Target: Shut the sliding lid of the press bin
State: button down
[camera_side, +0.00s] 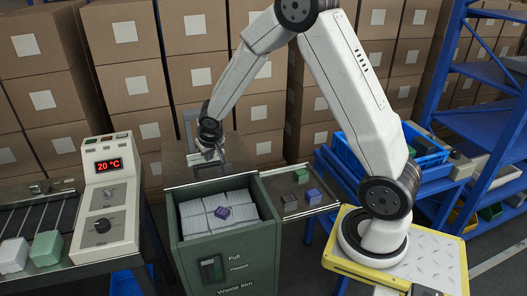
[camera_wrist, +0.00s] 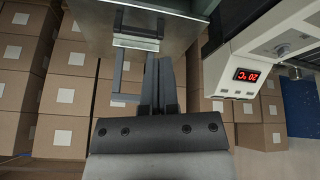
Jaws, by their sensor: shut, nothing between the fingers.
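The lid (camera_side: 240,158), a flat grey-brown plate, lies toward the rear of the bin, clear of the opening. A grey upright bracket (camera_side: 188,127) stands at the lid. My gripper (camera_side: 208,157) is low over the lid beside the bracket, shut and empty. In the wrist view the fingers (camera_wrist: 159,62) point at the plate, right beside the bracket (camera_wrist: 119,75); I cannot tell whether they touch.
A side shelf (camera_side: 318,207) with small green, dark and purple cubes joins the bin's right. A control box (camera_side: 108,195) reading 20 °C and a conveyor stand left. A blue crate (camera_side: 415,150) is at right. Stacked cartons (camera_side: 120,70) close off the back.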

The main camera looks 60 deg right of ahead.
jog(key=w+d+f+m+h, duration=0.1)
jog(key=w+d+f+m, duration=0.1)
jog(key=w+d+f, duration=0.2)
jog(key=w+d+f+m+t+h, duration=0.1)
jog(key=w+d+f+m, duration=0.1)
jog(key=w+d, duration=0.5)
jog(key=d+f, duration=0.1)
jog(key=d, duration=0.2)
jog(key=shift+f+t+h, duration=0.3)
jog(key=shift+f, duration=0.1)
jog(key=shift+w+d+f, duration=0.15)
send_over(212, 172)
jog(key=w+d, duration=0.3)
jog(key=shift+s+a+f, duration=0.1)
jog(key=shift+a+f, duration=0.05)
jog(key=shift+f, duration=1.75)
jog(key=shift+s+a+f, duration=0.1)
jog(key=shift+f, duration=1.75)
jog(key=shift+s+a, duration=1.35)
jog(key=shift+a, duration=0.05)
jog(key=shift+s+a, duration=0.15)
jog(key=s+a, duration=1.5)
jog(key=shift+s+a, duration=0.25)
jog(key=shift+s, duration=0.05)
jog(key=shift+w+d, duration=0.15)
